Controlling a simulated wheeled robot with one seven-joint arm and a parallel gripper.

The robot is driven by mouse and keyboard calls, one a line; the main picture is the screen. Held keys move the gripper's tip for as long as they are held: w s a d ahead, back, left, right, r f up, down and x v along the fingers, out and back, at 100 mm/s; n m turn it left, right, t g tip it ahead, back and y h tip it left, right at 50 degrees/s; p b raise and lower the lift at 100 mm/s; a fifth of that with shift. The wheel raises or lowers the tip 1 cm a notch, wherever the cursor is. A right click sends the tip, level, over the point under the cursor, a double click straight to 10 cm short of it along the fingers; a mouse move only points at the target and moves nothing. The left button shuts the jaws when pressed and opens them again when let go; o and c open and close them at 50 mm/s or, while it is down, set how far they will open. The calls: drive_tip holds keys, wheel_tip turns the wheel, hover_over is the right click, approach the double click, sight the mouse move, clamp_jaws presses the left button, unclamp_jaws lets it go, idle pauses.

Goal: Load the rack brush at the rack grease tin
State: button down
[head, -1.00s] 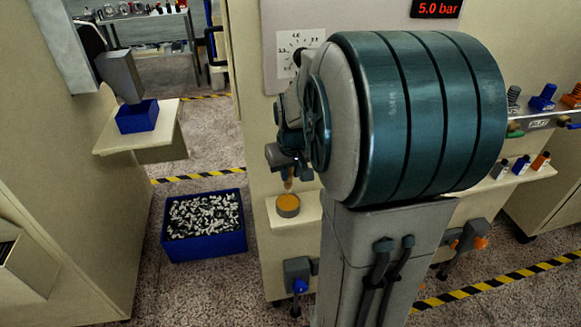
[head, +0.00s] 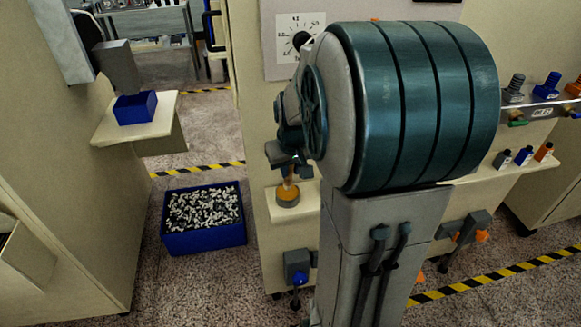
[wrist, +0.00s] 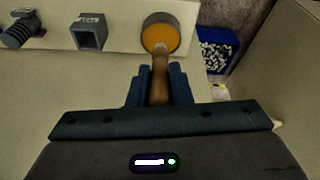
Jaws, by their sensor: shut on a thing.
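The rack brush (wrist: 160,84) has a brown wooden handle, held between the two fingers of my gripper (wrist: 159,72). The rack grease tin (wrist: 168,26) is a round grey tin with orange grease, just beyond the fingertips in the wrist view. The brush's far end overlaps the tin's near part there. In the head view my gripper (head: 287,161) is above the tin (head: 288,203), which stands on a cream shelf. The brush (head: 290,181) points down and its lower end meets the tin's top. How deep the bristles sit in the grease cannot be told.
A grey square holder (wrist: 88,33) and a dark ribbed part stand left of the tin in the wrist view. A blue crate (head: 204,240) of small pieces sits on the floor to the left. Small bottles (head: 524,157) stand on the shelf to the right.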

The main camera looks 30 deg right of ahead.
drive_tip(key=shift+f+b, duration=0.6)
drive_tip(key=shift+b, duration=0.05)
idle(1.5)
drive_tip(key=shift+r, duration=0.1)
drive_tip(key=shift+r+p, duration=2.5)
drive_tip(key=shift+r, duration=1)
drive_tip(key=shift+f, duration=0.1)
